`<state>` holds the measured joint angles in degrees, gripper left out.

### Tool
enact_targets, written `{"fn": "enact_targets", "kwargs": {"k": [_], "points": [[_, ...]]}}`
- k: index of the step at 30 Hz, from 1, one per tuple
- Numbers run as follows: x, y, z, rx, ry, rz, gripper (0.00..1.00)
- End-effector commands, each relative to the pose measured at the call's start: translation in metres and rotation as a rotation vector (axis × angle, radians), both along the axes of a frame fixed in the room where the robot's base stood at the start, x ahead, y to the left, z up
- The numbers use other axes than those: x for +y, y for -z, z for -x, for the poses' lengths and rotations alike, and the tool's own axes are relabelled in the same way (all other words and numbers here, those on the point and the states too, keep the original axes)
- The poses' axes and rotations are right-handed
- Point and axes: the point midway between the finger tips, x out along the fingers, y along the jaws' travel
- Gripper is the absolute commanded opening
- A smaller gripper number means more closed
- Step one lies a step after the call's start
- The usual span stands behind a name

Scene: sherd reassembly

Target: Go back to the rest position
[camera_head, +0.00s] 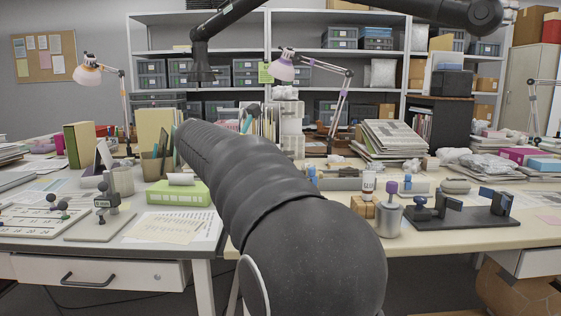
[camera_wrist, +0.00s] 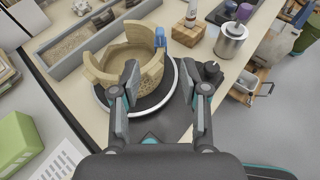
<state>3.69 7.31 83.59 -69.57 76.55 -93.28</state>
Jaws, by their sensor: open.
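My gripper (camera_wrist: 163,82) is open in the wrist view, its two fingers spread apart with nothing between the tips. A tan, partly rebuilt clay pot (camera_wrist: 101,77) with a broken, uneven rim stands on a round dark turntable (camera_wrist: 176,84) ahead of the fingers. A blue clip (camera_wrist: 160,37) sits on the pot's rim. The left finger overlaps the pot's near wall in the picture; I cannot tell whether they touch. In the head view my arm crosses the middle and hides the gripper, pot and turntable.
A grey sand tray (camera_wrist: 74,43), wooden block (camera_wrist: 187,33) and metal pot (camera_wrist: 231,38) stand beyond the turntable. A green box (camera_head: 178,193) and stand (camera_head: 108,200) are at left; a black clamp fixture (camera_head: 467,211) and stacked papers (camera_head: 393,138) at right. Shelves close the back.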

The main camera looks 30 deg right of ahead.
Motion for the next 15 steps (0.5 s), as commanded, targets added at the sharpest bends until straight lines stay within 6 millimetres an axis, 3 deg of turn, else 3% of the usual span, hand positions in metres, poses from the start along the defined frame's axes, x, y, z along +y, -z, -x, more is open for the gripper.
{"fn": "enact_targets", "kwargs": {"k": [10, 15], "points": [[0.001, 0.002, 0.003, -0.013, 0.001, -0.012, 0.45], [0.018, 0.022, 0.029, -0.155, 0.019, -0.152, 0.45]]}}
